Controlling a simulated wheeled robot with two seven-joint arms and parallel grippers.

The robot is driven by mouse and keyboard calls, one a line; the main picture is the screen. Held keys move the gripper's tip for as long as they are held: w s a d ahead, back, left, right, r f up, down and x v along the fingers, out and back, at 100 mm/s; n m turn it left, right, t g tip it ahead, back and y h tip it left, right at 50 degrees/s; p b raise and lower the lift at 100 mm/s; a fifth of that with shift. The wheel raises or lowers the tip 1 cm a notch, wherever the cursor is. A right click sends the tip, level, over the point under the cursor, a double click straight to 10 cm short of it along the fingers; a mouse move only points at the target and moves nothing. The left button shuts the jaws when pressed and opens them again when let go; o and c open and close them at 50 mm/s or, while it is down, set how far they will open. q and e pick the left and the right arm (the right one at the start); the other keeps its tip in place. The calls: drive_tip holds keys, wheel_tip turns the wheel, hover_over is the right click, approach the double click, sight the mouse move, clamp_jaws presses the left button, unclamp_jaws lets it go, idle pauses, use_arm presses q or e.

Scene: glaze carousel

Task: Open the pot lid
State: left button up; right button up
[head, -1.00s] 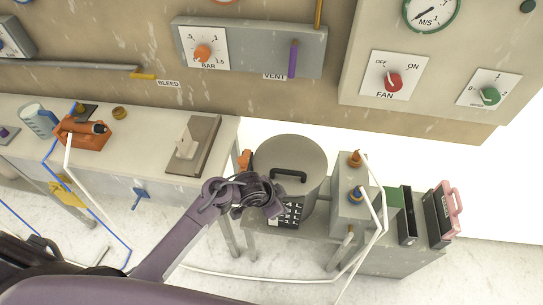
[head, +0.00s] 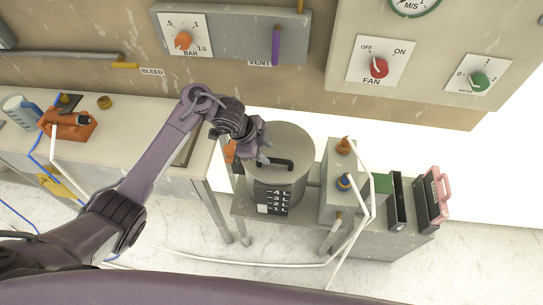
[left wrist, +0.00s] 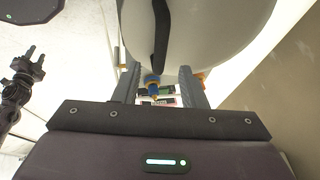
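The grey pot (head: 296,196) stands upright on a low stand in the head view. Its round lid (head: 284,138) is on, with a black bar handle (head: 284,162) across the top. My left gripper (head: 264,157) is over the left part of the lid, close to the handle's left end. In the left wrist view its two fingers (left wrist: 160,86) are apart with nothing held. The handle (left wrist: 161,35) lies ahead of them on the pale lid. I cannot tell if they touch it. My right gripper (left wrist: 37,59) shows at the left wrist view's left edge, its fingers apart and empty.
A grey box (head: 341,190) with orange and blue knobs stands right of the pot, with white hoses in front. A dark case with a pink handle (head: 441,188) is farther right. A bench (head: 190,187) lies left. The panel wall is behind.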

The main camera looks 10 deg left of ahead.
sight(274, 160)
use_arm(q)
drive_tip(key=x, duration=0.5)
drive_tip(key=shift+f, duration=0.1)
clamp_jaws()
